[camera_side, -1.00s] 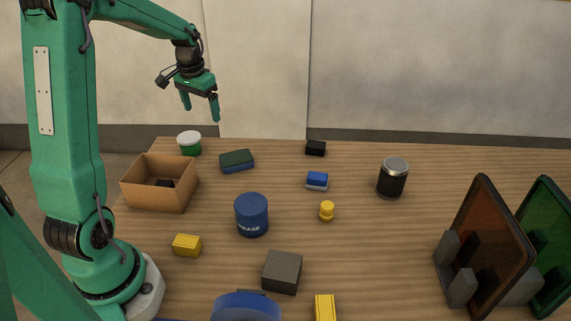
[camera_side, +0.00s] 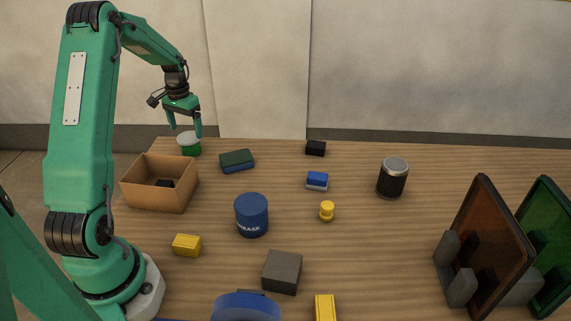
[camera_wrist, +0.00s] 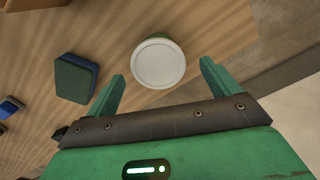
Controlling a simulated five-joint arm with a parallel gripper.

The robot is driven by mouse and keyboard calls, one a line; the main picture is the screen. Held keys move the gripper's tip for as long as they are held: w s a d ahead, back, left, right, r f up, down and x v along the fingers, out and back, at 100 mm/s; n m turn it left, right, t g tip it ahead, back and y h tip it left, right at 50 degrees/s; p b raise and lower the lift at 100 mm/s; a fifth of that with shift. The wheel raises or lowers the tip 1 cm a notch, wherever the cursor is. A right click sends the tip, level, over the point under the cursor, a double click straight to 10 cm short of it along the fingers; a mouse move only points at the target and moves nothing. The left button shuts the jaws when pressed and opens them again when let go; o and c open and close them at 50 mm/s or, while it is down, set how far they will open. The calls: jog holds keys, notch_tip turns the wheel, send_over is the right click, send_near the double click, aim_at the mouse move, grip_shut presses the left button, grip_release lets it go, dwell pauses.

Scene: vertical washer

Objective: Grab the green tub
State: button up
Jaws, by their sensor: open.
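The green tub (camera_side: 189,147) with a white lid stands upright at the back left of the table. In the wrist view its round white lid (camera_wrist: 159,63) shows from above, with a sliver of green at the rim. My gripper (camera_side: 185,129) is open and empty, just above the tub in the side view. In the wrist view the gripper fingers (camera_wrist: 162,73) are spread apart, with the lid showing between and a little beyond their tips. I see no contact with the tub.
An open cardboard box (camera_side: 160,184) stands in front of the tub. A green and blue sponge (camera_side: 237,161) lies to its right. A blue grease can (camera_side: 252,215) is nearer the front. The table's back edge is close behind the tub.

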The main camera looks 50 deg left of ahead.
aim_at(188, 137)
jog(key=shift+f, duration=0.5)
jog(key=shift+d+f, duration=0.15)
jog(key=shift+f, duration=2.45)
jog(key=c, duration=0.9)
